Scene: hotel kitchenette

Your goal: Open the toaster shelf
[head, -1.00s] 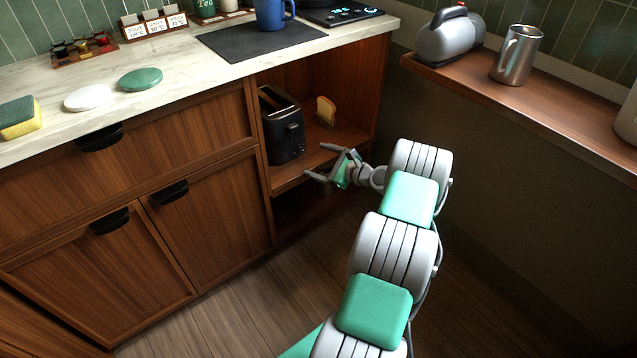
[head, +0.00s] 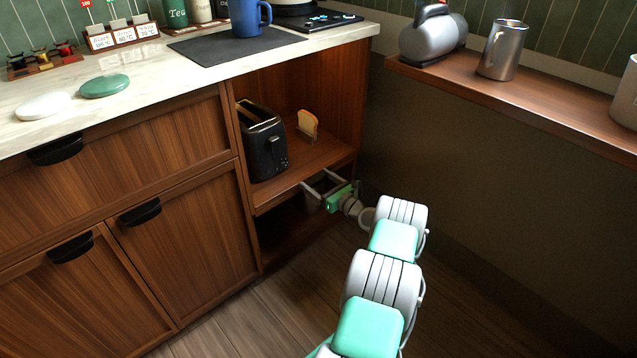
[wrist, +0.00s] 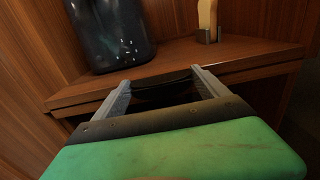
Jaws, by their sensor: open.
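The toaster shelf (head: 282,187) is a wooden board in the open cabinet bay. A black toaster (head: 262,140) stands on its left part, and a toast slice in a small holder (head: 308,126) stands at its back right. My gripper (head: 314,179) is at the shelf's front edge, open, with its two fingers pointing at the edge. In the wrist view, my gripper (wrist: 160,76) has one finger on each side of a dark, curved handle (wrist: 163,78) on the shelf front. I cannot tell whether the fingers touch it.
The counter above holds a dark mat (head: 235,45), a blue mug (head: 250,17) and two soap-like discs. Cabinet doors with black handles (head: 140,213) are left of the bay. A wall ledge (head: 540,90) with a steel mug (head: 502,50) is at right. The floor in front is clear.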

